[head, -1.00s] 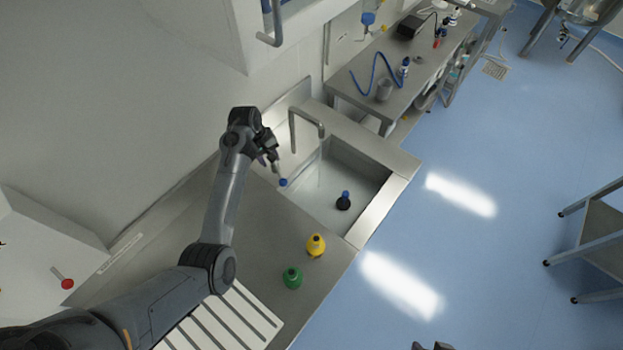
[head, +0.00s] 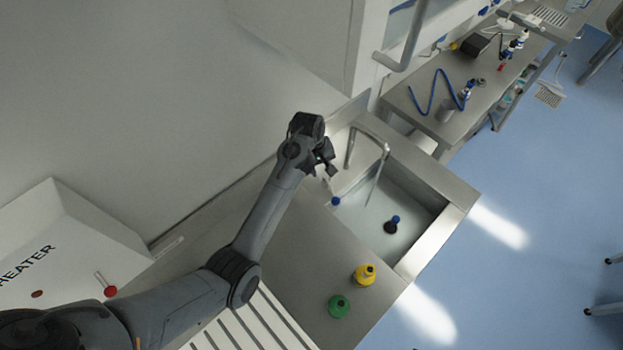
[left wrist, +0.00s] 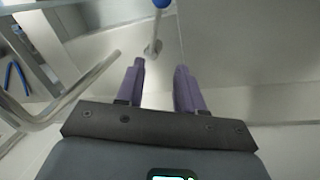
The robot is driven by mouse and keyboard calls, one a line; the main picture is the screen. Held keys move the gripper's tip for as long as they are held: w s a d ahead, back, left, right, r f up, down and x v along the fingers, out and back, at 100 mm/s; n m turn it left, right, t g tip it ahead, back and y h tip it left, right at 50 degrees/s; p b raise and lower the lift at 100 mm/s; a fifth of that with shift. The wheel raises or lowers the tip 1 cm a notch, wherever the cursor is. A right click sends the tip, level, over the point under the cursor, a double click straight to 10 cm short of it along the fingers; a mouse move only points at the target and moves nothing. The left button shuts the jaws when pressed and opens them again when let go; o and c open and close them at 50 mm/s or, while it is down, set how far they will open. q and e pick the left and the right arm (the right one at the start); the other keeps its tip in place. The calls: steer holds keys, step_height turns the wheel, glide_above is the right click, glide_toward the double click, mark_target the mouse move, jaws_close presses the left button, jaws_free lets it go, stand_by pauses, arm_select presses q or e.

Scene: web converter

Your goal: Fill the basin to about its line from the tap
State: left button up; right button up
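The steel basin (head: 437,243) is sunk at the end of the counter; no fill line can be made out, and its water level is hard to tell. The bent tap (head: 368,132) stands at its back edge, and a thin stream runs from its spout into the basin. The tap also shows in the left wrist view (left wrist: 92,82). A blue knob (head: 336,201) sits near the basin's left edge, also at the top of the left wrist view (left wrist: 162,3). My left gripper (head: 328,172) is open and empty beside the tap, short of the knob. My right gripper is out of view.
A dark object with a blue top (head: 392,224) stands in the basin. A yellow bottle (head: 364,275) and a green bottle (head: 339,306) stand on the counter in front. A white heater box (head: 70,250) is at left, and a side bench (head: 455,120) lies beyond.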

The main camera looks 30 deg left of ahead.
mark_target(331, 190)
arm_select(q)
steer(key=d+f, duration=0.1)
steer(key=f, duration=0.2)
steer(key=d+f, duration=0.1)
steer(key=f, duration=0.3)
steer(key=w+d+f, duration=0.1)
steer(key=f, duration=0.2)
steer(key=shift+d+f, duration=0.2)
steer(key=shift+d, duration=0.05)
steer(key=shift+f, duration=0.55)
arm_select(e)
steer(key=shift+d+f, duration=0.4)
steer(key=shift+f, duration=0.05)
arm_select(q)
jaws_close()
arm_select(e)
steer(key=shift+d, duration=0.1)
